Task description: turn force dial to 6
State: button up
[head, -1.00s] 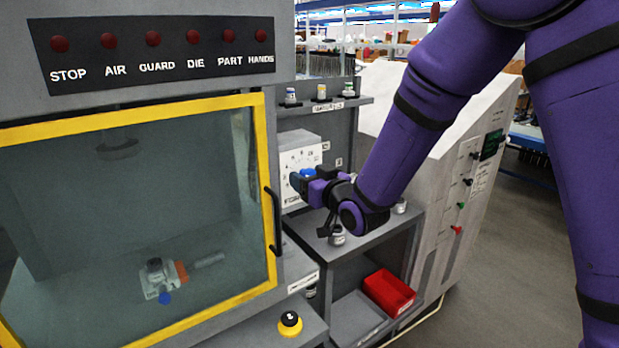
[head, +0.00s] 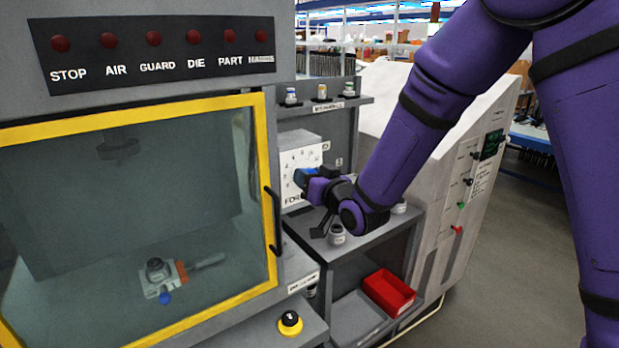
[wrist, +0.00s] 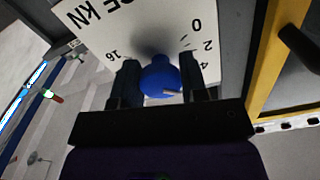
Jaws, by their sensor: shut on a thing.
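The force dial is a white plate (head: 300,160) on the grey machine, marked with numbers and a blue knob. In the wrist view the blue knob (wrist: 158,76) sits between the two dark fingers of my gripper (wrist: 158,84), which is shut on it. The numbers 0, 2 and 4 show right of the knob and 16 shows at left, with "KN" lettering upside down. A short pale mark on the knob points to the right, toward the right finger. The number it faces is hidden by my gripper. In the head view my gripper mostly covers the knob.
Small jars (head: 337,236) stand on the grey shelf below my gripper, with a red bin (head: 388,291) lower down. A yellow-framed guard window (head: 262,190) with a black handle (head: 273,220) is close on the left. A shelf with small bottles (head: 322,92) is above.

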jog(key=shift+m, duration=1.6)
jog(key=o, duration=0.9)
jog(key=shift+s, duration=0.1)
jog(key=v, duration=1)
jog(key=shift+s+d, duration=0.25)
jog(key=shift+d, duration=0.05)
